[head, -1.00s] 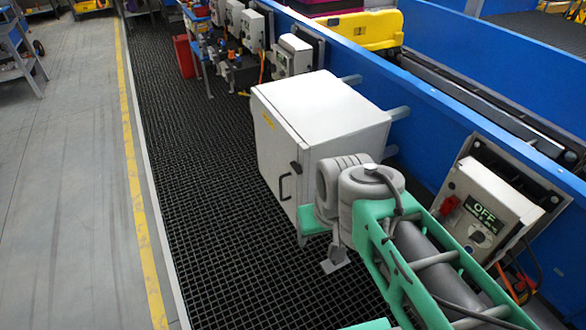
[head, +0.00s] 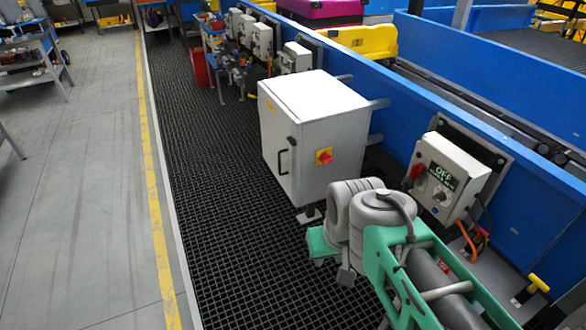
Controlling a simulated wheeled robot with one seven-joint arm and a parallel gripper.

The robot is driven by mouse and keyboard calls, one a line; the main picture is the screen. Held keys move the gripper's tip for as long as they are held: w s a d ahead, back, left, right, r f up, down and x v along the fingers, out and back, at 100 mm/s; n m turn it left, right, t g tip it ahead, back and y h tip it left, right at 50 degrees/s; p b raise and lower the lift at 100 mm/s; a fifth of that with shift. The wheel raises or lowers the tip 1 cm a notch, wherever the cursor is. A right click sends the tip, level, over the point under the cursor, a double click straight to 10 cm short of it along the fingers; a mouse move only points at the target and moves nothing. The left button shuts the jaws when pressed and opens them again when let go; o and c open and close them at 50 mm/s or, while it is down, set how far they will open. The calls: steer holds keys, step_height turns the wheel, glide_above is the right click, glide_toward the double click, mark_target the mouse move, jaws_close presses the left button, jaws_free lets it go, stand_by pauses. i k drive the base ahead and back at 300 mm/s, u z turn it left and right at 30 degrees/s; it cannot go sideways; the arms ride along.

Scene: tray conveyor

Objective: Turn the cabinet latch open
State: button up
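The white cabinet (head: 312,98) stands against the blue conveyor side wall, in the middle of the head view. Its narrow door (head: 275,135) faces left and looks shut. A black handle (head: 284,158) is on this door, near its right edge, with a small dark fitting (head: 292,141) just above it. A red knob on a yellow plate (head: 324,156) is on the cabinet's front side. My folded green and grey arm is at the lower right, in front of the cabinet and apart from the handle. I cannot make out my gripper's fingers.
A control box showing OFF (head: 450,177) is mounted on the blue wall (head: 400,110) to the right. A red bin (head: 199,65) and a cluttered cart stand farther back. The dark grated floor (head: 215,190) left of the cabinet is clear.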

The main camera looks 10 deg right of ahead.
mark_target(292, 141)
steer(key=z, duration=0.35)
steer(key=k, duration=0.25)
steer(key=u, duration=1.75)
steer(key=i, duration=0.7)
steer(key=u, duration=0.8)
steer(key=i, duration=1.05)
steer(key=z, duration=0.7)
steer(key=i, duration=0.8)
steer(key=z, duration=1)
steer(key=i, duration=0.25)
steer(key=z, duration=0.3)
